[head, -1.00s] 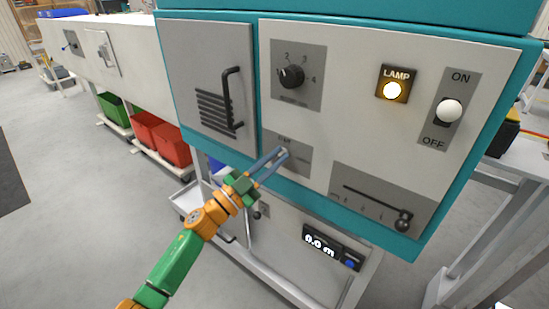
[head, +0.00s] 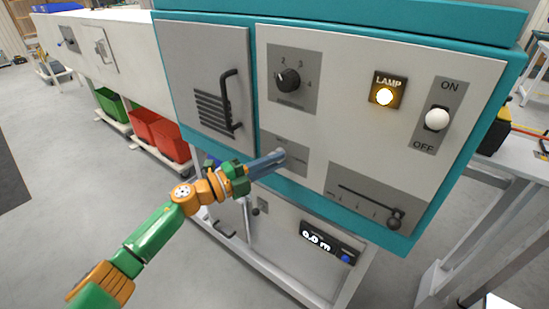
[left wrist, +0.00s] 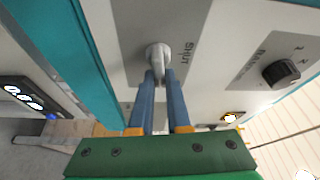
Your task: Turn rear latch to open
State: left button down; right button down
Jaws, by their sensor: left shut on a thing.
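The latch (left wrist: 158,52) is a small light-grey handle on a grey plate (left wrist: 198,25) marked SHUT. In the head view the plate (head: 296,164) sits low on the teal-edged panel, below the numbered dial. My left gripper (head: 277,158) reaches it from the lower left. In the left wrist view its two blue fingers (left wrist: 160,80) are close together, shut on the handle with one on each side. In the head view the fingers largely hide the handle, so its exact angle is hard to tell there. My right gripper is in neither view.
Around the latch are a numbered dial (head: 288,79), a black door handle (head: 231,103), a slider (head: 394,220), a lit lamp (head: 385,96) and a white ON/OFF switch (head: 437,118). A display (head: 328,243) sits below. Red bins (head: 166,138) stand at left; open floor lies in front.

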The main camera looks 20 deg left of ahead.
pick_arm(q)
jog(key=shift+a+m+p, duration=0.1)
jog(key=shift+m+p, duration=0.2)
jog(key=shift+m, duration=0.4)
jog(key=shift+w, duration=0.1)
jog(key=shift+r, duration=0.2)
jog(key=c, duration=0.9)
grip_release()
jog(key=v, duration=0.2)
jog(key=b+v, duration=0.1)
jog(key=v, duration=0.4)
jog(key=shift+w+a+f+b, duration=0.1)
jog(key=shift+w+a+b, duration=0.15)
jog(key=shift+w+b, duration=0.1)
jog(key=shift+s, duration=0.1)
